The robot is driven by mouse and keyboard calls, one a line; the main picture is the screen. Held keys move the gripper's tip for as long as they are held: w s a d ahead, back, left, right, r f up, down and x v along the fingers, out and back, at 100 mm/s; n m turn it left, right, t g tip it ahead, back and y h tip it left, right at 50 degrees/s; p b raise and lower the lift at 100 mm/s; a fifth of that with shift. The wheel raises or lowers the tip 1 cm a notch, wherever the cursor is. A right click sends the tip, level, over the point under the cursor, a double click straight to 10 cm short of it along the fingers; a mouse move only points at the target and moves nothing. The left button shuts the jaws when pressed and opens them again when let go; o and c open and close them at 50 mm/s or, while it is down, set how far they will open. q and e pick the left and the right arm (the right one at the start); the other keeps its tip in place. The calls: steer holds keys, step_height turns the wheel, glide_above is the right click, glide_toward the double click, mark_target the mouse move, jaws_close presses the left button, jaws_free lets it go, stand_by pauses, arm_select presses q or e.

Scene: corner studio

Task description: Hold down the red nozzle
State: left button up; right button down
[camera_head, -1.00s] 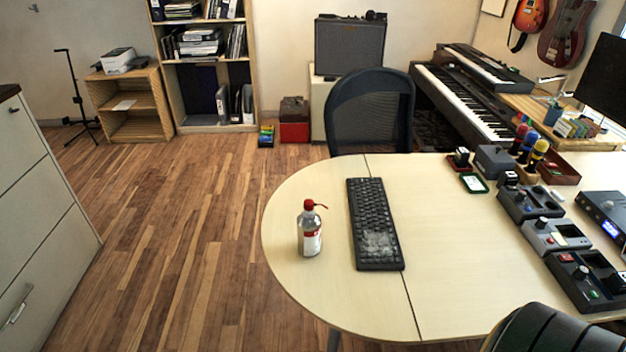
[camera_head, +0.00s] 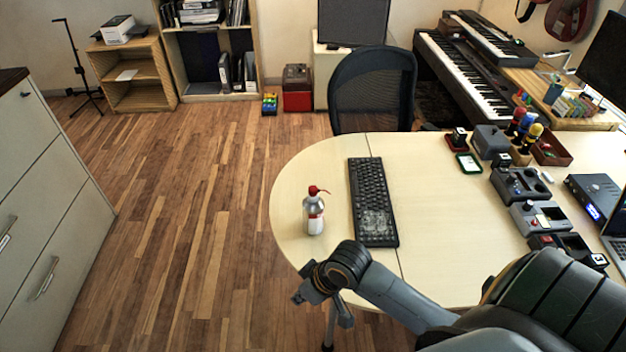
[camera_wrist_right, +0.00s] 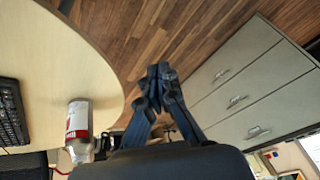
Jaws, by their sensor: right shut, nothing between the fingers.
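In the right wrist view, the shut fingers (camera_wrist_right: 160,74) point over the floor. My left gripper is not in view.
A black keyboard (camera_head: 373,203) lies just right of the bottle. Several pedal boxes (camera_head: 521,184) and a red tray (camera_head: 551,150) stand on the desk's right. A dark chair (camera_head: 372,88) stands behind the desk. Wooden floor (camera_head: 200,220) is clear on the left.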

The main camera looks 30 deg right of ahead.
steer(key=w+d+r+y, duration=0.1)
steer(key=w+d+r, duration=0.25)
steer(key=w, duration=0.45)
step_height(320, 180, up, 14)
steer(key=m+t+y, duration=0.1)
steer(key=m+t, duration=0.2)
steer(key=m, duration=0.3)
glide_above(316, 188)
steer(key=shift+f, duration=0.1)
step_height(316, 188, down, 8)
steer(key=b, duration=0.7)
steer(key=shift+f, duration=0.3)
steer(key=shift+f, duration=0.1)
steer(key=shift+f, duration=0.35)
